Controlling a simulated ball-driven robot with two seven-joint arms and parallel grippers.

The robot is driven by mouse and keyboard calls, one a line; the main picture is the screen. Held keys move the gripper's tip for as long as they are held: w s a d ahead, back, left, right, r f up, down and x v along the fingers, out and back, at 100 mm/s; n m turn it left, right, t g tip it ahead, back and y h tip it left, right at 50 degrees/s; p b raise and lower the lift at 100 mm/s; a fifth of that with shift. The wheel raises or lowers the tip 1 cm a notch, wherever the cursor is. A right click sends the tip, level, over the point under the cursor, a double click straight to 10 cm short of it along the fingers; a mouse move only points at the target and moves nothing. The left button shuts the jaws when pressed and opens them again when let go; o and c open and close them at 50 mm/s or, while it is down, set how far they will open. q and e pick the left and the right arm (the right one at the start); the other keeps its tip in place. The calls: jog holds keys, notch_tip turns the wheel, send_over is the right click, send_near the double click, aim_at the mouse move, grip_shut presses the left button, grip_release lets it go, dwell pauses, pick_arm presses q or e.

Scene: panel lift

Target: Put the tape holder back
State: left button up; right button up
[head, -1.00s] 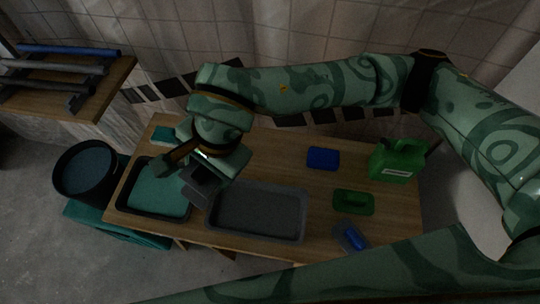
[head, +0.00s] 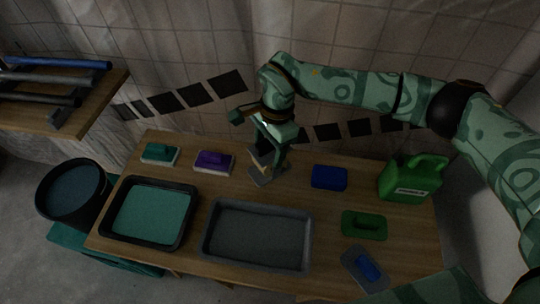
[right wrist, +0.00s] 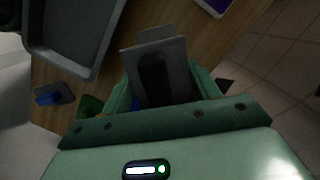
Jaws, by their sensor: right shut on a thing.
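My right gripper (head: 272,150) is over the back middle of the wooden table, pointing down. It is shut on a grey holder (head: 267,178), which I take to be the tape holder. The holder's lower end is at or just above the tabletop; I cannot tell whether it touches. In the right wrist view the grey holder (right wrist: 155,70) sits between the fingers, with a dark slot along its face. My left gripper is not in view.
A purple sponge float (head: 214,161) lies left of the holder and a blue block (head: 329,178) right of it. A grey tray (head: 258,236) and a teal-filled tray (head: 150,212) stand in front. A green jerrycan (head: 412,178) stands at the right.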

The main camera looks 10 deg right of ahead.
aim_at(271, 153)
jog(key=shift+w+d+f+b, duration=0.15)
jog(key=shift+w+f, duration=0.25)
jog(key=shift+f, duration=0.1)
jog(key=shift+w+d+f+b, duration=0.15)
jog(key=shift+w+f, duration=0.2)
jog(key=shift+f, duration=0.15)
jog(key=f, duration=0.1)
jog(key=f+b, duration=0.1)
jog(key=f, duration=0.1)
jog(key=shift+w+d+f, duration=0.1)
jog(key=shift+w+f, duration=0.1)
jog(key=shift+f, duration=0.1)
jog(key=shift+c, duration=0.5)
jog(key=o, duration=1.1)
jog(key=shift+r, duration=0.15)
jog(key=r+p, duration=0.1)
jog(key=r, duration=0.3)
jog(key=d+r+p, duration=0.1)
jog(key=r, duration=0.2)
jog(key=r+p, duration=0.1)
jog(key=r, duration=0.3)
jog(key=shift+w+d+r, duration=0.3)
jog(key=shift+d+r, duration=0.05)
jog(key=shift+d, duration=0.05)
